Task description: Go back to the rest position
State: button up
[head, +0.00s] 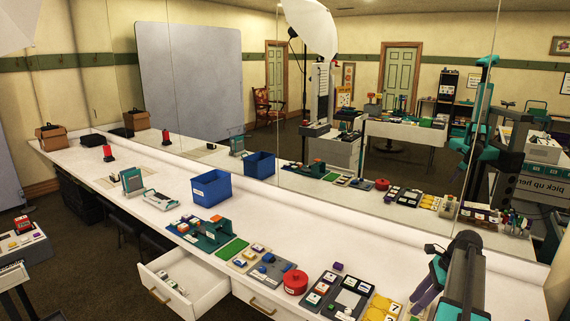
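Part of my own arm rises at the lower right of the head view, dark grey and teal. The arm stands at the right end of a long white counter (140,202). A teal and purple shape beside the arm is partly hidden, and I cannot tell what it is.
An open drawer (213,291) juts from the counter's front. A blue bin (211,188), a red round container (295,282), a green mat (231,249) and several small trays stand on the counter. A large mirror (330,165) backs it.

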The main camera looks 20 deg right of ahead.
jog(key=w+a+f+n+g+b, duration=0.1)
jog(key=a+f+n+g+b, duration=0.15)
jog(key=a+f, duration=1.3)
jog(key=a+f+n+g+b, duration=0.2)
jog(key=a+f+n+g, duration=0.2)
jog(key=a+f, duration=1.1)
jog(key=s+a+f+n+g+b, duration=0.1)
jog(key=s+a+f+n, duration=0.15)
jog(key=a, duration=0.35)
jog(key=s+a+f+n+b, duration=0.1)
jog(key=s+a+f, duration=0.25)
jog(key=a, duration=0.25)
jog(key=s+a+f+n+h+b, duration=0.1)
jog(key=s+a+f+n+h, duration=0.1)
jog(key=s+f+n, duration=0.3)
jog(key=s+a+f+n+h, duration=0.2)
jog(key=s+f+n, duration=0.3)
jog(key=s+n, duration=0.5)
jog(key=shift+s+a+f+n+h+b, duration=0.15)
jog(key=shift+s+f+n+h+b, duration=0.2)
jog(key=shift+n, duration=0.25)
jog(key=shift+w, duration=0.1)
